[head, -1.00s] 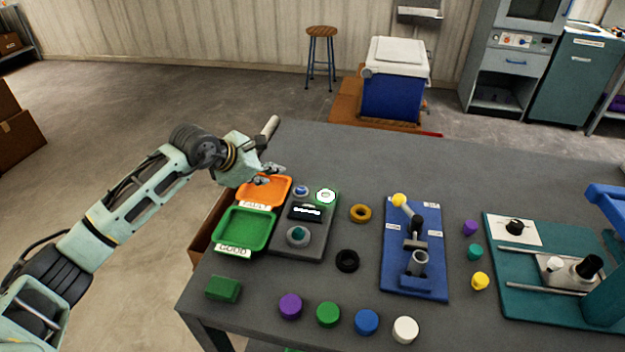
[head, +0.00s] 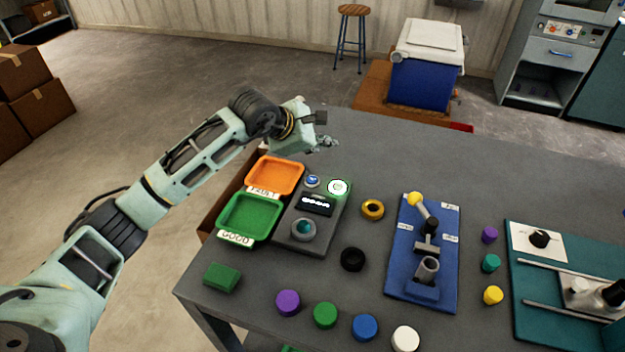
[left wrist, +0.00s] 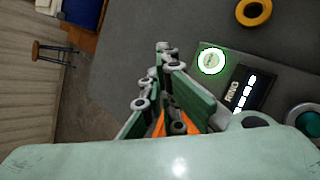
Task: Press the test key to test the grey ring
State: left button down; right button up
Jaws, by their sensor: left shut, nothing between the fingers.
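The dark grey tester (head: 292,241) stands on the table. The grey ring (head: 303,229) sits at its near end, with teal showing in its middle; part of it shows in the left wrist view (left wrist: 304,117). A small blue key (head: 312,181) is at the far left of the tester, and I take it for the test key. It is hidden in the left wrist view. Beside it is a round white light with a green rim (head: 338,188). A lit display (head: 316,204) lies between. My left gripper (head: 328,143) is shut and empty, beyond the tester's far edge. My right gripper is not in view.
The orange tray (head: 298,184) and green tray (head: 225,223), labelled FAULT and GOOD, adjoin the tester's left. A brass-coloured ring (head: 372,209) and a black ring (head: 352,259) lie to its right. A blue board (head: 398,277) with a lever stands beyond. The table's far part is clear.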

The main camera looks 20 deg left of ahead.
pick_arm(q)
notch_tip(320, 180, down, 2)
jog(key=b, duration=0.4)
send_over(312, 180)
jog(key=d, duration=0.2)
notch_tip(312, 180, down, 5)
jog(key=shift+a+f, duration=0.1)
jog(key=shift+f, duration=0.25)
jog(key=shift+r, duration=0.1)
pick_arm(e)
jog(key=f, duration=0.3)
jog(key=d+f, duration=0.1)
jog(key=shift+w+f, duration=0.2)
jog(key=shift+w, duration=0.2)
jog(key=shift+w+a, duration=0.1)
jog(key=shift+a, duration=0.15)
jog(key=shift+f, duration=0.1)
pick_arm(q)
jog(key=shift+f+b, duration=0.45)
jog(key=shift+b, duration=0.25)
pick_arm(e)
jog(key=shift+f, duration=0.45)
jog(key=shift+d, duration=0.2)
